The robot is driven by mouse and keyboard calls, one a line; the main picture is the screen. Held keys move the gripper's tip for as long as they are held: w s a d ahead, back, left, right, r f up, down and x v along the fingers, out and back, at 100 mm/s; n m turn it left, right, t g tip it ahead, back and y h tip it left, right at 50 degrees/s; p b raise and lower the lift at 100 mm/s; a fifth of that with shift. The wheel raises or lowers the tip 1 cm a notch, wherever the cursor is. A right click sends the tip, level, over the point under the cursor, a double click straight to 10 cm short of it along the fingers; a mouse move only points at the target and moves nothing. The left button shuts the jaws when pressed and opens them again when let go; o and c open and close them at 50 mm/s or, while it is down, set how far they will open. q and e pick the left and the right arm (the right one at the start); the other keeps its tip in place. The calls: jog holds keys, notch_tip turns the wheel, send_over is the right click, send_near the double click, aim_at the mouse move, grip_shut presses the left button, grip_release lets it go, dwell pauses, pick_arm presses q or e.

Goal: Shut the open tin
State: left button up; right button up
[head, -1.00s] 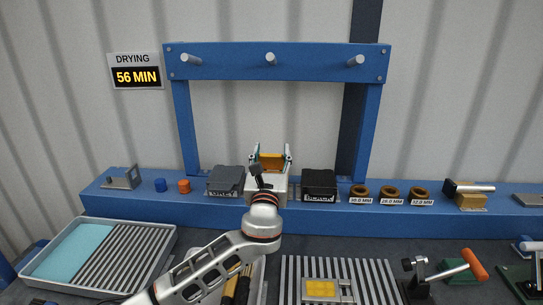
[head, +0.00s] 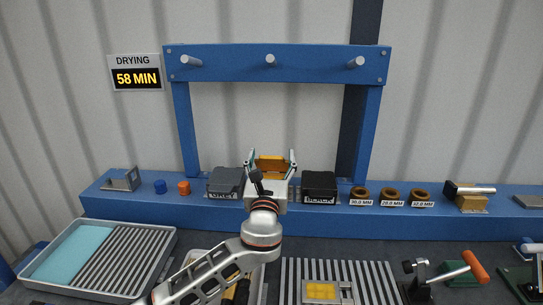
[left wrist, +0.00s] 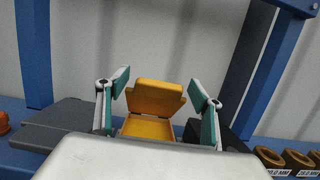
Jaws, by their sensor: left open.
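The open tin (head: 271,164) is yellow-orange and stands on the blue shelf between a grey and a black box. In the left wrist view its lid (left wrist: 156,100) is raised at the back and its tray (left wrist: 148,128) shows below. My left gripper (head: 270,154) is open, with its fingers on either side of the tin in the picture. In the left wrist view the fingers (left wrist: 160,88) are wide apart with nothing held. The gripper's body hides the tin's lower front. My right gripper is not in view.
The grey box (head: 226,180) and the black box (head: 319,184) flank the tin closely. Several labelled rings (head: 391,194) lie farther right. A blue frame (head: 270,62) rises behind. A tray (head: 60,262) and a clamp with an orange handle (head: 474,265) stand in front.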

pick_arm(q)
jog(key=v, duration=1.1)
